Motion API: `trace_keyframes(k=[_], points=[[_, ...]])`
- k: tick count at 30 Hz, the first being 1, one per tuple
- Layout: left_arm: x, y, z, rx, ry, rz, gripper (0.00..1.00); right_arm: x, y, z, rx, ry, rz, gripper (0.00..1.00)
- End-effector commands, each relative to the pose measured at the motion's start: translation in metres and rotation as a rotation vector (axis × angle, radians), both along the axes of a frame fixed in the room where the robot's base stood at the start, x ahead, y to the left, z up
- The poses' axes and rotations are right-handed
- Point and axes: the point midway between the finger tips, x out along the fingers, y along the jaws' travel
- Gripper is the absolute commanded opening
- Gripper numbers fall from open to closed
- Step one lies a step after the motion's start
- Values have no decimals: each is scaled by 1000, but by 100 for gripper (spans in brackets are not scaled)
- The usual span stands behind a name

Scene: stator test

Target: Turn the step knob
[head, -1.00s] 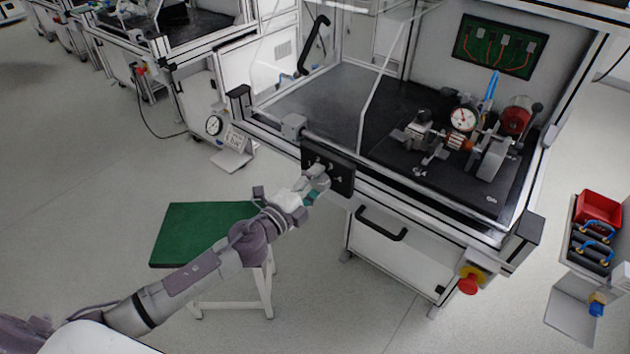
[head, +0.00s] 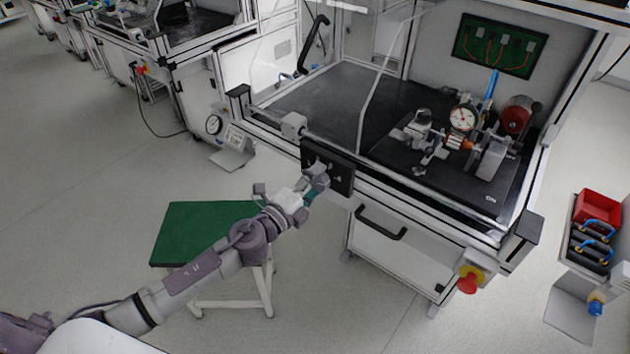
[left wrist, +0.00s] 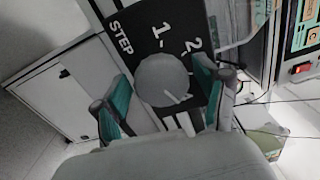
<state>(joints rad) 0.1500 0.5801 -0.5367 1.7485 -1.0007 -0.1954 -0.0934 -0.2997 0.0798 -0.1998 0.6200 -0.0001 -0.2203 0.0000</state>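The step knob (left wrist: 163,80) is a round grey knob with a pale pointer line on a black panel marked STEP, 1 and 2 in the left wrist view. The black panel (head: 343,180) is on the front rail of the test bench in the head view, where my left gripper (head: 320,178) covers part of it. In the left wrist view, my left gripper (left wrist: 160,92) is open, with one teal-padded finger on each side of the knob. Gaps show between the fingers and the knob; contact cannot be told. My right gripper is not in view.
The bench (head: 400,236) has a drawer handle below the panel and a red emergency button (head: 468,284) at its right corner. A green-topped stool (head: 195,232) stands below my left arm. A red bin (head: 598,207) is at the far right.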

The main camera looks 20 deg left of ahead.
Motion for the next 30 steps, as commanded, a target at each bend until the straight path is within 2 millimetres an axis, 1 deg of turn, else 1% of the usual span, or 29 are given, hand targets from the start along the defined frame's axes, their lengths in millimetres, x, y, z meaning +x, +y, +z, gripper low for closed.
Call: trace_keyframes(k=[9, 13, 17, 24, 30], points=[[0, 0, 0, -2, 1, 0, 82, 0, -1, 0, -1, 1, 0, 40], [-8, 3, -1, -2, 3, 0, 82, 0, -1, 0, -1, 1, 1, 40], [-28, 10, -2, -2, 5, 0, 82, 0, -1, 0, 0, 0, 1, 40], [-75, 27, -2, -5, 5, 1, 82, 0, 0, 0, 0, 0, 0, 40], [-102, 36, -1, -5, 3, 1, 82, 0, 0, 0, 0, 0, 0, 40]])
